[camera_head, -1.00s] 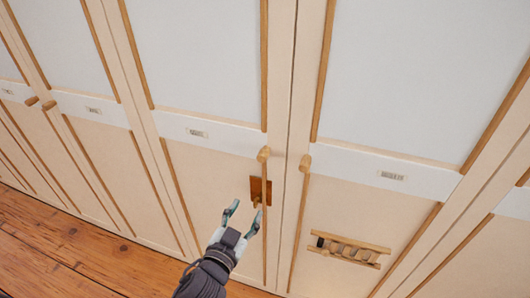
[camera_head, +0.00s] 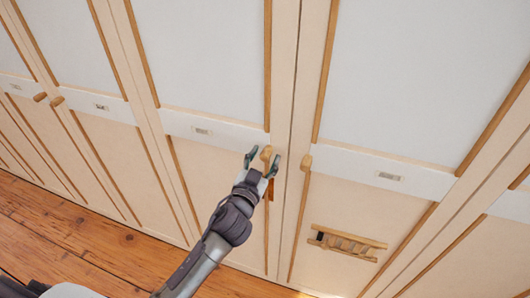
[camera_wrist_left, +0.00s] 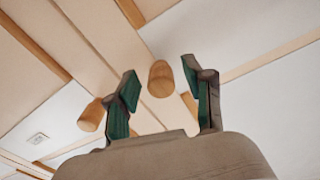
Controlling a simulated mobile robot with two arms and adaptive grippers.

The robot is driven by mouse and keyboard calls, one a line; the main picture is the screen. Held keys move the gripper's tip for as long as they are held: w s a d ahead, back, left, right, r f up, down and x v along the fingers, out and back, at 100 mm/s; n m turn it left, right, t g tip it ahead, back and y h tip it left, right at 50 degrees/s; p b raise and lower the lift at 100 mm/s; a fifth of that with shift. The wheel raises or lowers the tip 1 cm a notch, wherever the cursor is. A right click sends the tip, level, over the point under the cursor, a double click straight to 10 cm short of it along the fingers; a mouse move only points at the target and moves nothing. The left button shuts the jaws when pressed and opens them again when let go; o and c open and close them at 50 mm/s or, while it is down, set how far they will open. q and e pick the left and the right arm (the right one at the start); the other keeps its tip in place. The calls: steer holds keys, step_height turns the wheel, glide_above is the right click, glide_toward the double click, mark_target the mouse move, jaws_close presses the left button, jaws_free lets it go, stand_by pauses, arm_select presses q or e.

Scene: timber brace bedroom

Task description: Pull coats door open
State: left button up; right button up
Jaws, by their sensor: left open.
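A row of pale wardrobe doors with wooden trim fills the head view; their small labels are too small to read. The door in front of me (camera_head: 217,85) is shut, with a rounded wooden knob (camera_head: 266,153) at its right edge. My left gripper (camera_head: 263,158) is open, its fingers on either side of this knob. In the left wrist view the knob (camera_wrist_left: 160,78) stands between the two green-padded fingers, with gaps on both sides. I cannot tell how deep it sits between them. My right gripper is not in view.
The neighbouring door's knob (camera_head: 306,163) is close by on the right and also shows in the left wrist view (camera_wrist_left: 91,115). A small wooden rack (camera_head: 346,243) is on that right door. Plank floor (camera_head: 90,245) lies clear at lower left.

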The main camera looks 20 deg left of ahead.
arm_select(q)
steer(key=shift+w, duration=0.45)
jaws_close()
